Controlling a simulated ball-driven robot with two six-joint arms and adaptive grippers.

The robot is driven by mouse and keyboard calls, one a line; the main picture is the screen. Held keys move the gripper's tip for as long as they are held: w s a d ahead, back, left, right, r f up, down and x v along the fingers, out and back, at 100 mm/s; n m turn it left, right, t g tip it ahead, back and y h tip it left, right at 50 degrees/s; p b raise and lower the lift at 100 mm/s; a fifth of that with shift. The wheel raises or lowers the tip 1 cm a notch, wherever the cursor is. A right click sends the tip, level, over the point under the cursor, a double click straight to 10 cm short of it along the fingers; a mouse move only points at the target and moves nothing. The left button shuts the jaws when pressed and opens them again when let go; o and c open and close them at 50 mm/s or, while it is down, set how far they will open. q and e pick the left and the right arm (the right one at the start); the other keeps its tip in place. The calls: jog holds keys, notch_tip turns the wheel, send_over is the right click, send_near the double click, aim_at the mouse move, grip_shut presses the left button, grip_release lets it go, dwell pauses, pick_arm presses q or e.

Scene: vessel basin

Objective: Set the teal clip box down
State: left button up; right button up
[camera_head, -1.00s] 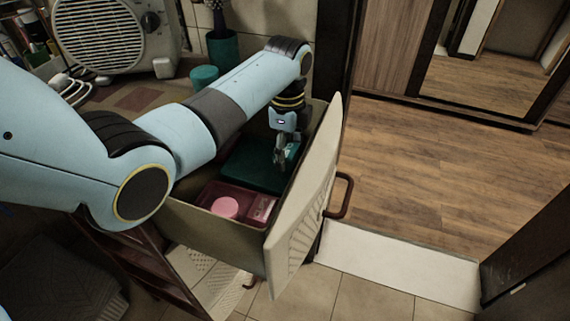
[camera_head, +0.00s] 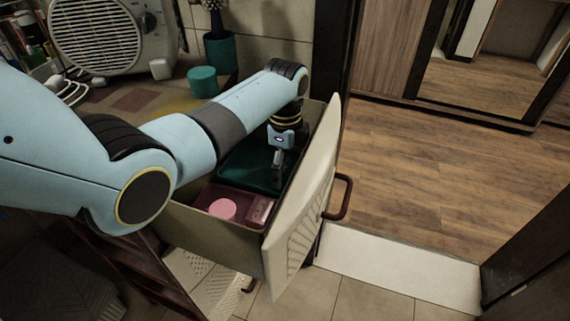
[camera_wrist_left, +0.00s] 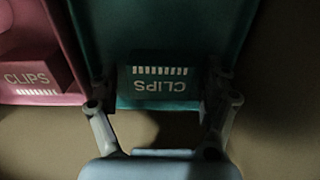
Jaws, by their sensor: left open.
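The teal clip box (camera_wrist_left: 160,85), dark with white lettering "CLIPS", lies in the teal tray (camera_wrist_left: 160,28) in the left wrist view. My left gripper (camera_wrist_left: 161,98) is open, with one finger on each side of the box. I cannot tell whether the fingers touch it. In the head view my left gripper (camera_head: 277,170) reaches down into the open drawer (camera_head: 205,232), over the teal tray (camera_head: 237,168). The clip box cannot be made out there behind the fingers. My right gripper is not in view.
A maroon tray (camera_head: 236,192) beside the teal one holds a pink round item (camera_head: 222,208) and a pink clip box (camera_head: 259,211). The drawer front (camera_head: 300,205) stands close to my gripper. A teal cup (camera_head: 202,80) stands on the counter behind. The wooden floor at right is clear.

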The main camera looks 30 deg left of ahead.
aim_at(285, 164)
pick_arm(q)
notch_tip(285, 164, up, 12)
jog(key=p, duration=0.2)
jog(key=shift+r, duration=0.15)
dwell(0.5)
